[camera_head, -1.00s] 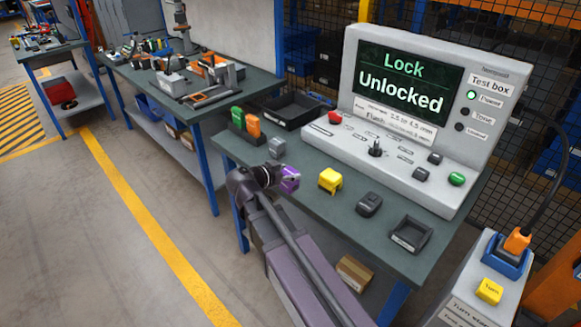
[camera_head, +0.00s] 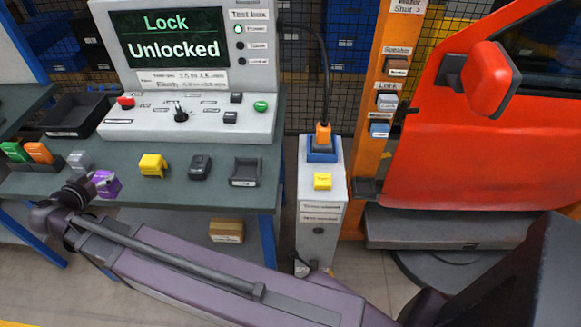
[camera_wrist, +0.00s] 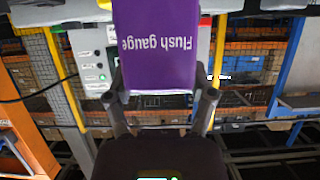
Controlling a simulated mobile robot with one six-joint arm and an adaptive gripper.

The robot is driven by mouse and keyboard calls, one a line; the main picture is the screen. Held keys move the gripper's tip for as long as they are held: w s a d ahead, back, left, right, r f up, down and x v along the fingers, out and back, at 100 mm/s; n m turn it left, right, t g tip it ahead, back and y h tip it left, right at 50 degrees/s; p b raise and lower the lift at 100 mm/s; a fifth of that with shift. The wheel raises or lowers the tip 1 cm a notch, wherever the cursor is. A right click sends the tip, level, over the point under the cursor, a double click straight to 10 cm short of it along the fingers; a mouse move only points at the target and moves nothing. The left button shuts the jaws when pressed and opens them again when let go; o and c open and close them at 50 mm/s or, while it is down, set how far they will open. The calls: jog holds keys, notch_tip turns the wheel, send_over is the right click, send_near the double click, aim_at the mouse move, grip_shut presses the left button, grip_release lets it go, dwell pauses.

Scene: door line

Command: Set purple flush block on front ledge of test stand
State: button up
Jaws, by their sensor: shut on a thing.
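The purple block (camera_head: 105,184) is held in my gripper (camera_head: 93,181) near the bench's front edge, left of the yellow block. In the wrist view the purple block (camera_wrist: 155,45) fills the upper middle, its "Flush gauge" lettering upside down, with dark fingers (camera_wrist: 160,100) on both sides. The grey test box (camera_head: 187,124) stands at the back of the bench. Its screen (camera_head: 170,38) reads "Lock Unlocked", and its power light is green. A strip along the front of its sloped panel is bare. No part is marked as a test stand.
On the green bench (camera_head: 215,202) are a yellow block (camera_head: 152,165), a dark grey block (camera_head: 199,167), a small black tray (camera_head: 246,171), a larger black tray (camera_head: 75,115) and green and orange blocks. Right are a grey pedestal (camera_head: 312,252), orange post (camera_head: 378,100) and red door (camera_head: 480,150).

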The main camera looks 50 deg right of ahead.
aim_at(100, 177)
jog(key=shift+r+p, duration=2.3)
jog(key=shift+r, duration=0.45)
